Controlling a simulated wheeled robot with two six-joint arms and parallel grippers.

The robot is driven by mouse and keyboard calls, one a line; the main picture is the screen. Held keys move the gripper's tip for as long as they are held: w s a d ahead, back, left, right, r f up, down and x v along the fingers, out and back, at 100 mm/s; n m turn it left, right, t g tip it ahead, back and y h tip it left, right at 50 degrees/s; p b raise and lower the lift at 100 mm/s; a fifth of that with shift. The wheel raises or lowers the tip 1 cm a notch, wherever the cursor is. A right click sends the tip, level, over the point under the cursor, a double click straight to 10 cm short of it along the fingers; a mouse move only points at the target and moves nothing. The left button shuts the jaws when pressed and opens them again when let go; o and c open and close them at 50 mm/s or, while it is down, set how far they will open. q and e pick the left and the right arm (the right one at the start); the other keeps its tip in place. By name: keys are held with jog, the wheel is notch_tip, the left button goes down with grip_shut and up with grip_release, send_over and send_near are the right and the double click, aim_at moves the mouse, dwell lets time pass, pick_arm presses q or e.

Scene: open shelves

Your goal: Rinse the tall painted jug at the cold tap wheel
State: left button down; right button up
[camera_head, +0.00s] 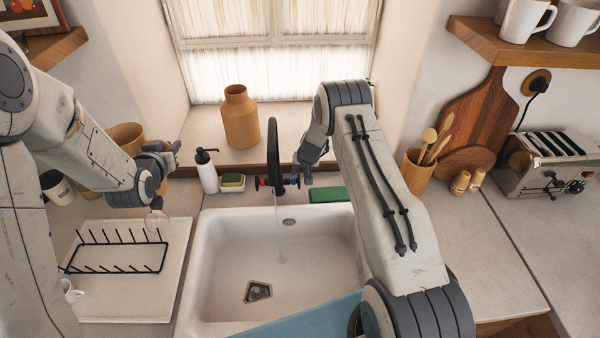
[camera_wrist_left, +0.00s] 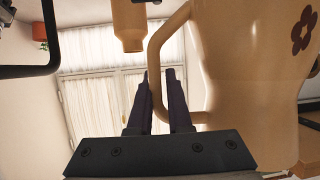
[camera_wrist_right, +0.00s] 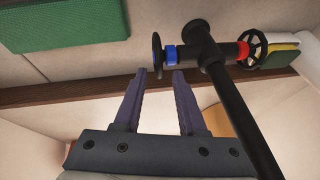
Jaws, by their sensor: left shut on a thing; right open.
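The tan painted jug (camera_wrist_left: 245,70), with a dark flower on its side, fills the right of the left wrist view. My left gripper (camera_wrist_left: 160,75) is shut on its handle. In the head view the jug (camera_head: 124,132) is mostly hidden behind my left arm and gripper (camera_head: 172,150). The black tap (camera_head: 273,150) stands behind the sink, with a thin stream falling from it. Its blue-marked cold wheel (camera_wrist_right: 158,55) is just beyond the tips of my open, empty right gripper (camera_wrist_right: 160,75). The red-marked wheel (camera_wrist_right: 257,49) is on the tap's other side.
The white sink (camera_head: 215,250) is empty. A drying rack (camera_head: 115,255) is left of it. A soap bottle (camera_head: 207,172) and sponge (camera_head: 232,182) stand behind it, with a green block (camera_head: 328,194) to the right. A tan vase (camera_head: 241,118) is on the sill.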

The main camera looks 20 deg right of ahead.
jog(key=shift+w+f, duration=0.25)
jog(key=shift+f, duration=0.3)
grip_shut()
jog(key=shift+w+b, duration=0.2)
jog(key=shift+b, duration=0.2)
jog(key=shift+g, duration=0.5)
